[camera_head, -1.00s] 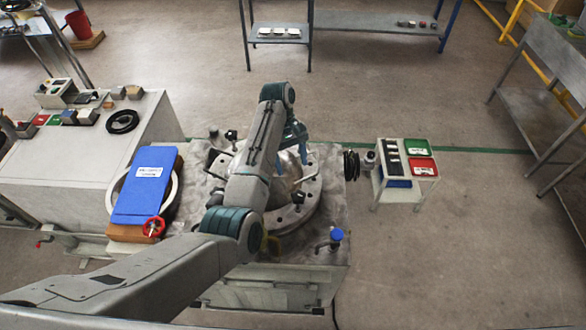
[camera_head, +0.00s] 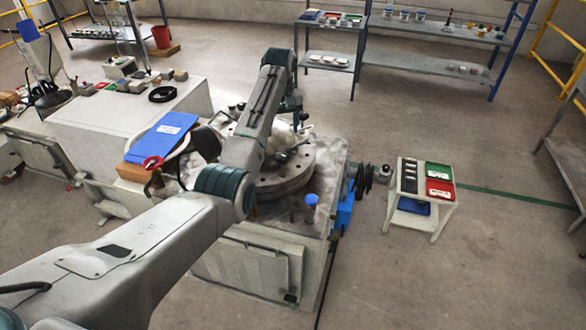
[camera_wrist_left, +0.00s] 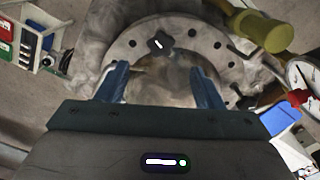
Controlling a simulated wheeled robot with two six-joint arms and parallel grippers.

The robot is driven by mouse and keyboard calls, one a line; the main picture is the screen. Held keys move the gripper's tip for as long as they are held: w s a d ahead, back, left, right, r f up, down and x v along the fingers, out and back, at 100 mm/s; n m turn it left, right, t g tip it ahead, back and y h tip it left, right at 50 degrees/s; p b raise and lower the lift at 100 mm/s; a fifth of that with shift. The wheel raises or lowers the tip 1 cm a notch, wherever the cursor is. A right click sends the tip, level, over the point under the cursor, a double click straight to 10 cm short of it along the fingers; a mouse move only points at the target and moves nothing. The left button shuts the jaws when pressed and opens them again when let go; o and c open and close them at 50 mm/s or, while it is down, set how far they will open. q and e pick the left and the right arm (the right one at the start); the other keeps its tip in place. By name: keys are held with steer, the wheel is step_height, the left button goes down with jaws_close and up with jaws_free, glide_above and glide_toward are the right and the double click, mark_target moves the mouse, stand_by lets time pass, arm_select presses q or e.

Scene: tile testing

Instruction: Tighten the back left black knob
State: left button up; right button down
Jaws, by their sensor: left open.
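A round grey metal ring (camera_head: 268,186) with holes lies on the worn metal bench top in the head view. It also shows in the left wrist view (camera_wrist_left: 205,30), with a black knob (camera_wrist_left: 158,44) standing on its band. I cannot tell whether that is the back left knob. A dark knob (camera_head: 240,107) shows behind my arm in the head view. My left gripper (camera_wrist_left: 162,84) is open, its two blue fingers spread over the ring with the knob beyond the tips and nothing between them. In the head view, my left arm hides part of the ring. My right gripper is not in view.
A blue board (camera_head: 160,138) and a red handwheel (camera_head: 153,162) are left of the ring. A blue-capped post (camera_head: 311,200) stands at the bench's front right. A small cart (camera_head: 408,206) with trays stands to the right, with floor between. An olive cylinder (camera_wrist_left: 262,30) is near the ring.

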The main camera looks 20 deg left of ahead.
arm_select(q)
steer(key=p, duration=0.1)
glide_above(282, 155)
steer(key=f, duration=0.5)
steer(key=shift+w+a, duration=0.2)
steer(key=f, duration=0.3)
steer(key=f+p, duration=0.1)
steer(key=shift+s+d+f, duration=0.15)
steer(key=shift+d+f, duration=0.15)
steer(key=shift+a+f, duration=0.1)
steer(key=shift+f, duration=0.45)
steer(key=shift+c, duration=0.2)
steer(key=c, duration=0.7)
steer(key=shift+c, duration=1.2)
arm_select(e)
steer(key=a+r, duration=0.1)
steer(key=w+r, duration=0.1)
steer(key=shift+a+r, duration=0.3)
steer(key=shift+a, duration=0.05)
